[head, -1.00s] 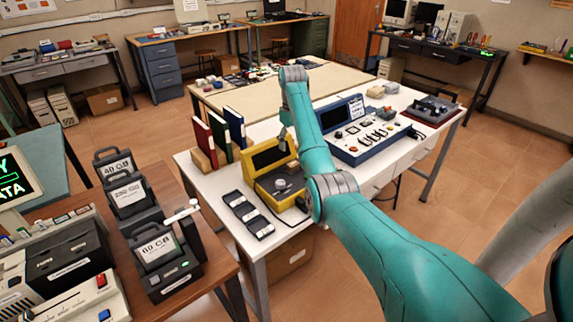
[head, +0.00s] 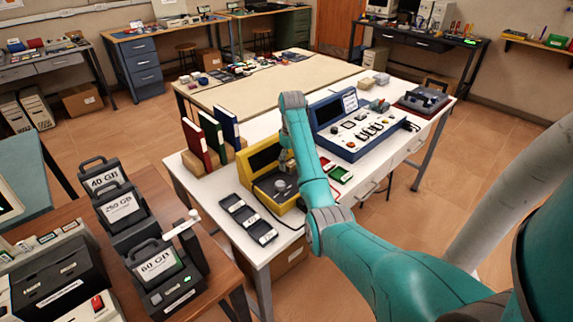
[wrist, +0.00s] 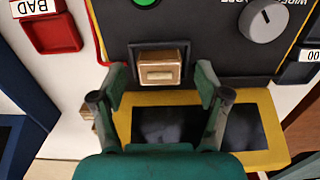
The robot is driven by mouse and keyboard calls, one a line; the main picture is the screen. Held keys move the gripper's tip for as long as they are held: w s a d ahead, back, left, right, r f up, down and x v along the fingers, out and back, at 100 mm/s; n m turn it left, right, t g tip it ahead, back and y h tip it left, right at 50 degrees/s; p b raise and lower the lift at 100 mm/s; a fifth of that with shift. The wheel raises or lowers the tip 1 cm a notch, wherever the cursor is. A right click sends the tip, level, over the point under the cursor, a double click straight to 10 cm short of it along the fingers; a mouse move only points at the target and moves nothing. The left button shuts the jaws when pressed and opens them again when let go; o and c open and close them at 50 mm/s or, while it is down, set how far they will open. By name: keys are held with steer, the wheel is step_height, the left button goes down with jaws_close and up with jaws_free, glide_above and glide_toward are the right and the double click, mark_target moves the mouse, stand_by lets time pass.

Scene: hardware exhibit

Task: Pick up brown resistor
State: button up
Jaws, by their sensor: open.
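A brown block (wrist: 160,67), which looks like the brown resistor, sits in a dark square recess on the yellow-framed tester (wrist: 245,97). The yellow tester (head: 253,190) stands on the white table in the head view, where I cannot make out the block. My gripper (wrist: 161,82) is open and empty over the tester. In the wrist view its fingers appear to the left and right of the block, with gaps on both sides. My gripper (head: 285,160) is small and partly hidden by my arm in the head view.
A grey knob (wrist: 263,20) and a green button (wrist: 143,2) are on the tester panel. A red "BAD" tray (wrist: 52,30) lies beside it. A black slotted tray (head: 248,219), books (head: 212,130) and a blue console (head: 355,130) stand nearby.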

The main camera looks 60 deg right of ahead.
steer(key=c, duration=1.1)
steer(key=shift+c, duration=0.2)
